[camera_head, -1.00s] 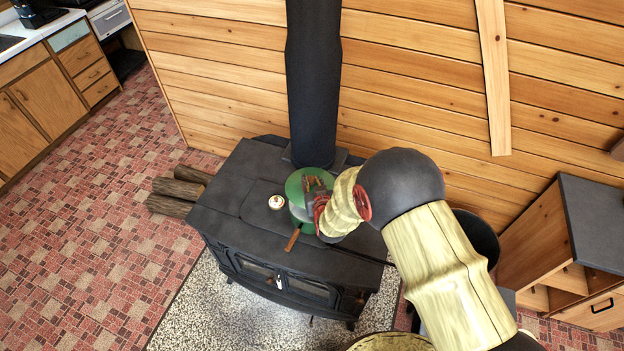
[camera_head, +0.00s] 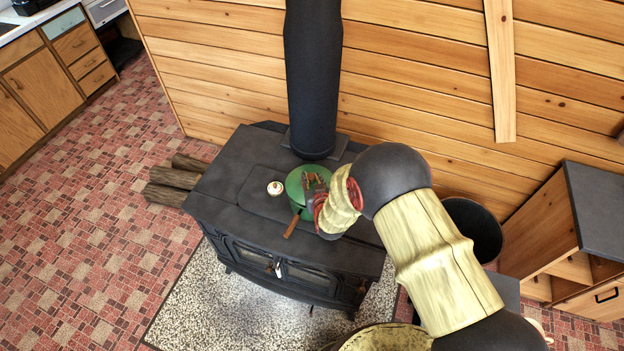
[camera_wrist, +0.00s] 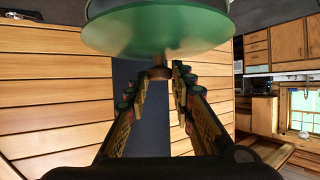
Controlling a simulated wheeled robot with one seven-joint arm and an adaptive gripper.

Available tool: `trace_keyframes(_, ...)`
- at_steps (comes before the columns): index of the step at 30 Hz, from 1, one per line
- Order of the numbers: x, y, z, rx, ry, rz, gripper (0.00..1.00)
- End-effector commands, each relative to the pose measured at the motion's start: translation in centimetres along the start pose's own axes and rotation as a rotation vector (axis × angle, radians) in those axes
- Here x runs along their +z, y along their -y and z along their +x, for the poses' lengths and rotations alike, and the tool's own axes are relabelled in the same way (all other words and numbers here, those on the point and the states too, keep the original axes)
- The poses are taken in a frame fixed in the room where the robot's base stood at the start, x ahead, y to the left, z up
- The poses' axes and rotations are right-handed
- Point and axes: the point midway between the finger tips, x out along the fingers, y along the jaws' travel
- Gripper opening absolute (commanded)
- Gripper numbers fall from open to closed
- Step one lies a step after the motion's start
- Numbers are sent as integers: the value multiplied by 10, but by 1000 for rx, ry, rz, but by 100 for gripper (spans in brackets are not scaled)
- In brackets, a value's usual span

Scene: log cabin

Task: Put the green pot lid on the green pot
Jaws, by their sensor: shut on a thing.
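The green pot (camera_head: 310,215) stands on the black stove, with its brown handle pointing toward the front. The green pot lid (camera_head: 295,181) is over the pot and hides its opening in the head view. In the wrist view, which looks upside down, the lid (camera_wrist: 157,36) is a wide green disc with a brown knob. My gripper (camera_wrist: 160,73) is shut on that knob. In the head view my gripper (camera_head: 316,187) is at the lid, partly covered by my wrist. I cannot tell whether the lid touches the pot's rim.
A small white lidded item (camera_head: 275,188) stands on the stove top (camera_head: 235,187) just left of the pot. The black stovepipe (camera_head: 312,85) rises close behind. A black bucket (camera_head: 473,225) and wooden cabinet (camera_head: 540,235) are to the right. Logs (camera_head: 172,193) lie left of the stove.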

Motion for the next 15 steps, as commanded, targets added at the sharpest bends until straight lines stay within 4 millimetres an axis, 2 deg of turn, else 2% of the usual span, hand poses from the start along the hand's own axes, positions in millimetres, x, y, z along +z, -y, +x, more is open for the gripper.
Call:
trace_keyframes(5,-2,0,0,0,-2,0,0)
trace_keyframes(6,-2,0,0,0,-2,0,26)
trace_keyframes(15,-1,0,0,0,-1,0,43)
